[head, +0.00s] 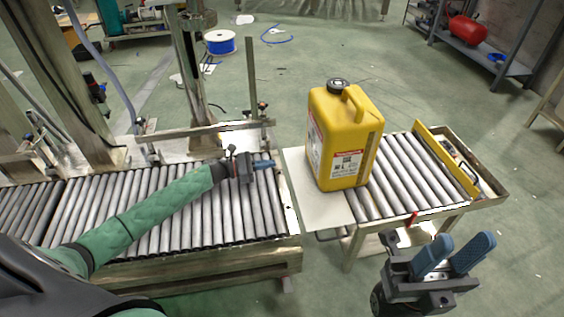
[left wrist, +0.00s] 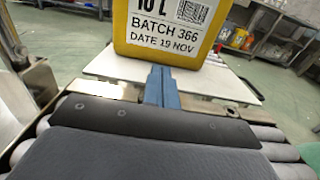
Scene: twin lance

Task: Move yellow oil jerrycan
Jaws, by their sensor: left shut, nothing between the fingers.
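The yellow oil jerrycan (head: 344,135) stands upright on the right-hand roller table, partly on the pale plate (head: 318,205) that bridges the gap to the left conveyor. It has a black cap, a top handle and a white label. Its lower part shows in the left wrist view (left wrist: 170,50). My left gripper (head: 270,164) is shut and empty above the left conveyor's right end, to the left of the jerrycan and apart from it. Its blue fingers also show in the left wrist view (left wrist: 160,88). My right gripper (head: 456,254) is open and empty in front of the roller table, its blue fingers apart.
The left roller conveyor (head: 150,225) runs to the left under my left arm. The right roller table (head: 400,180) has a yellow bar (head: 446,160) across its far right end. A metal post (head: 251,78) stands behind the conveyor's end. Rollers right of the jerrycan are clear.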

